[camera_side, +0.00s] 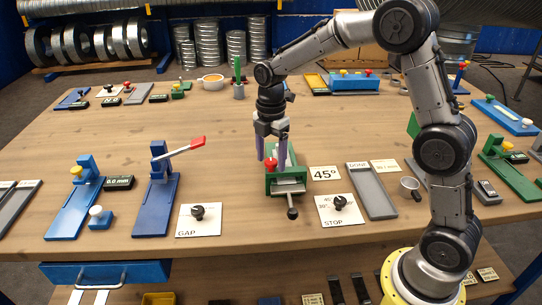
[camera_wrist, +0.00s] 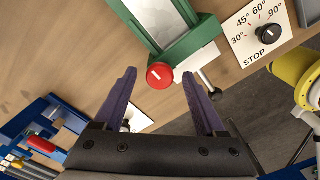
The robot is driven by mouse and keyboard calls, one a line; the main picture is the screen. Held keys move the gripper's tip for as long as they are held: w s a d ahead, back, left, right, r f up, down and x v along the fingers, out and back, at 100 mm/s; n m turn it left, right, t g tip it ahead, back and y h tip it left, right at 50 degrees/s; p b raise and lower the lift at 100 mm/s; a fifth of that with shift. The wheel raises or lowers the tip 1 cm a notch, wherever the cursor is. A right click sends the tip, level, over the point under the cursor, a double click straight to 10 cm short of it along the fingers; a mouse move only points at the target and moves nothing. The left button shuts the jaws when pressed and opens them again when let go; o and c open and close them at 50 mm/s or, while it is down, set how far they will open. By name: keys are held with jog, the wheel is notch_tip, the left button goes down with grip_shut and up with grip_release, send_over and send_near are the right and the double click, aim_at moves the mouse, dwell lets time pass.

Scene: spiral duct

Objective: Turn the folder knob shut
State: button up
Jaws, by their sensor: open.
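The green folder (camera_side: 272,186) stands at the middle of the table, with a grey metal plate and a light block at its front. A red knob (camera_side: 271,163) sits on its near left corner; in the wrist view the red knob (camera_wrist: 160,75) appears between my fingertips. A rod with a black ball end (camera_side: 292,213) sticks out of the folder's front, also in the wrist view (camera_wrist: 216,94). My gripper (camera_side: 272,161) is open and points down over the folder, its fingers (camera_wrist: 158,78) on either side of the knob; I cannot tell whether they touch it.
A "45°" card (camera_side: 324,173) lies right of the folder. A STOP dial plate (camera_side: 340,209) and a GAP dial plate (camera_side: 198,219) lie in front. A blue device with a red-handled lever (camera_side: 163,190) stands left, a grey tray (camera_side: 372,191) right.

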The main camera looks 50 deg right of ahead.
grip_shut()
dwell(0.3)
